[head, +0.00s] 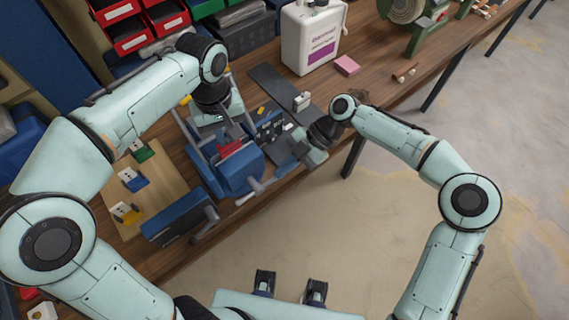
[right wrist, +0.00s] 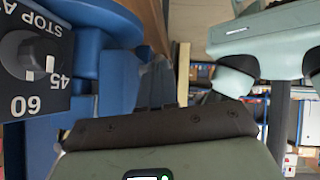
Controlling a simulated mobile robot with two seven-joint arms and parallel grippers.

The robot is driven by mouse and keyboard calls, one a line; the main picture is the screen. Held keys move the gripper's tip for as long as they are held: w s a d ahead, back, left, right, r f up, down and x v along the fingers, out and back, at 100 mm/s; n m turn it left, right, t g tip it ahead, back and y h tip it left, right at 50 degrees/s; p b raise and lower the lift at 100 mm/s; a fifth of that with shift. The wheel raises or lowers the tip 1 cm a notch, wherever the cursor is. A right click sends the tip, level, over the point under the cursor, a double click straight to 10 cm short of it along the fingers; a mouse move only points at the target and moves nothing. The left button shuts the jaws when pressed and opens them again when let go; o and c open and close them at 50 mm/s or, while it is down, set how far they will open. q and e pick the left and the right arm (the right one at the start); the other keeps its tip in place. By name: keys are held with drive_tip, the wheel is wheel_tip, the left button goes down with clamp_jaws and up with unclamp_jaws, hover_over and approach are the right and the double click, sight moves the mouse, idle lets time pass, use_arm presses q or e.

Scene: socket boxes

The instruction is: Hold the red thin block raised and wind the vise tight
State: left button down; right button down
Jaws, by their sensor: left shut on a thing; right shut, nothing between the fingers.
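The blue vise (head: 240,172) stands at the front edge of the wooden bench in the head view. The red thin block (head: 230,149) shows at the top of its jaws, below my left gripper (head: 228,139). My left gripper is shut on the block; the arm partly hides the contact. The vise's grey handle bar (head: 250,193) sticks out in front. My right gripper (head: 288,168) is to the right of the handle, shut and empty. In the right wrist view its grey fingers (right wrist: 156,85) are together, close to blue parts; contact with the handle cannot be made out.
A wooden board (head: 165,185) with coloured socket blocks lies left of the vise. A black dial panel (right wrist: 30,60) is close by in the right wrist view. A white canister (head: 312,38), a pink block (head: 346,65) and red bins (head: 130,28) stand farther back.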

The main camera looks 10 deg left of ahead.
drive_tip(key=shift+f, duration=0.15)
drive_tip(key=v, duration=1.3)
drive_tip(key=shift+w+d+f, duration=0.15)
drive_tip(key=shift+d+f, duration=0.1)
drive_tip(key=shift+d, duration=0.05)
use_arm(q)
drive_tip(key=c, duration=0.7)
unclamp_jaws()
drive_tip(key=shift+r+p, duration=2.4)
drive_tip(key=shift+r, duration=1.15)
use_arm(e)
wheel_tip(320, 180, up, 7)
drive_tip(key=w, duration=0.2)
